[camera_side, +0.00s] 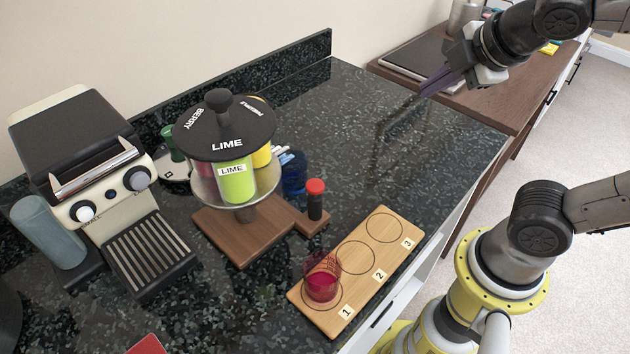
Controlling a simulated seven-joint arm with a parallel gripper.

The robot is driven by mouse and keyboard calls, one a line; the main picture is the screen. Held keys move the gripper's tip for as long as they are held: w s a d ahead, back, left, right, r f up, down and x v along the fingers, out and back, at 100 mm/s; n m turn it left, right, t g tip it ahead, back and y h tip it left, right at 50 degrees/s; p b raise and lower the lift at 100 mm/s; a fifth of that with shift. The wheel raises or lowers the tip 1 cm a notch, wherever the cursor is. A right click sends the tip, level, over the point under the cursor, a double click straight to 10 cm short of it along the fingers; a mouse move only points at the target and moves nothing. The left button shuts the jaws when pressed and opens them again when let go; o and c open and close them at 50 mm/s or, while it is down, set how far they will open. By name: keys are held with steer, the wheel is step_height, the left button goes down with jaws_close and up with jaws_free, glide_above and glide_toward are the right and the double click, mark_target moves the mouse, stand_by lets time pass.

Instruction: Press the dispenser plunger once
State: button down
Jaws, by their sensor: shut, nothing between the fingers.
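The dispenser (225,130) stands on a wooden base on the dark counter. It has a black round lid marked BERRY, LIME and a third, partly hidden label. A black knob, likely the plunger (219,99), rises from the lid's middle. Below the lid a green canister labelled LIME (237,182) faces the front, with a yellow and a red one partly hidden behind. My gripper (428,90) is shut and empty, up at the right, well apart from the dispenser. A glass with red liquid (322,279) stands on spot 1 of the wooden board (352,259).
Spots 2 and 3 on the board are empty. A coffee machine (95,180) fills the left. A blue cup (293,173) is behind the base. The counter's far right is clear.

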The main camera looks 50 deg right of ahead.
steer(key=w+a+r+n+t, duration=0.1)
steer(key=w+a+n, duration=0.35)
steer(key=n, duration=0.25)
steer(key=n+y, duration=0.3)
steer(key=n, duration=0.6)
glide_above(320, 188)
steer(key=shift+f+t, duration=0.4)
steer(key=shift+f, duration=0.15)
steer(key=shift+f, duration=4.45)
steer(key=shift+f, duration=0.1)
steer(key=shift+f, duration=0.3)
